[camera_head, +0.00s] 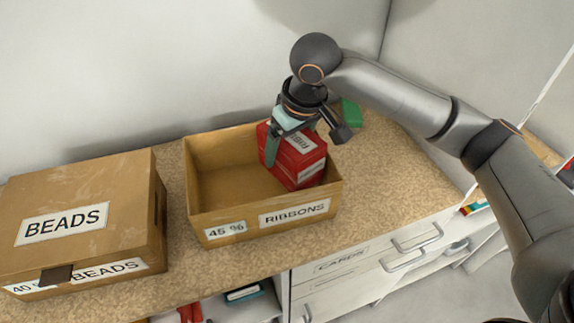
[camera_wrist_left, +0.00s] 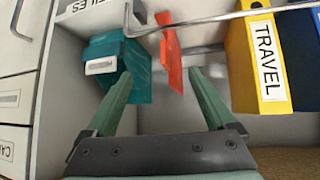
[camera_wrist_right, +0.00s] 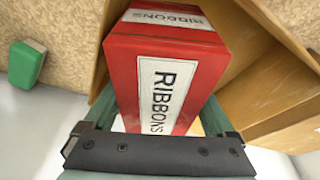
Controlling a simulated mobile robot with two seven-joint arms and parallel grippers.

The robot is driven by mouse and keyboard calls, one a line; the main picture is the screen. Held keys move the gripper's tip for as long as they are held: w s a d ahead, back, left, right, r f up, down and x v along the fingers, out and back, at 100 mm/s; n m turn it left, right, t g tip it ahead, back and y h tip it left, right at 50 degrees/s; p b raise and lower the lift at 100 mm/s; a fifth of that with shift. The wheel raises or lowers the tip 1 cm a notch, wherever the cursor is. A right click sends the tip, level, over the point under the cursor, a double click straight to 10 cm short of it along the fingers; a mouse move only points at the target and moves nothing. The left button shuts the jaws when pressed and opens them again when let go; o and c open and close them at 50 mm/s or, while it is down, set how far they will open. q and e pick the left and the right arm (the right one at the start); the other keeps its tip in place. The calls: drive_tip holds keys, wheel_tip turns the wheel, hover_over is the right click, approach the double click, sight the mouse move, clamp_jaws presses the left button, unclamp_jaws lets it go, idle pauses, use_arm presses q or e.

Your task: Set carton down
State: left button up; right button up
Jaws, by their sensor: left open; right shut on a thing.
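A red carton (camera_head: 298,158) labelled RIBBONS is at the right end of the open tan box (camera_head: 215,229), whose front labels read RIBBONS and 45 %. Its lower part is inside the box walls; whether it touches the box floor is hidden. My right gripper (camera_head: 292,140) is shut on the red carton from above. In the right wrist view the carton (camera_wrist_right: 190,57) stands between the fingers, with the box wall beside it. My left gripper (camera_wrist_left: 160,90) is open and empty, facing a lower shelf; it is outside the head view.
A closed BEADS box (camera_head: 80,217) stands left of the open box. A green item (camera_head: 352,113) lies behind on the countertop (camera_head: 390,180), which is clear at right. In the left wrist view are a teal box (camera_wrist_left: 118,65), a red item (camera_wrist_left: 171,55) and a yellow TRAVEL binder (camera_wrist_left: 255,60).

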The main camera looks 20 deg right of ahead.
sight(297, 139)
drive_tip(key=shift+f, duration=2.6)
drive_tip(key=shift+f, duration=0.15)
drive_tip(key=o, duration=1.3)
drive_tip(key=shift+c, duration=0.2)
drive_tip(key=v, duration=1.2)
drive_tip(key=shift+d, duration=0.1)
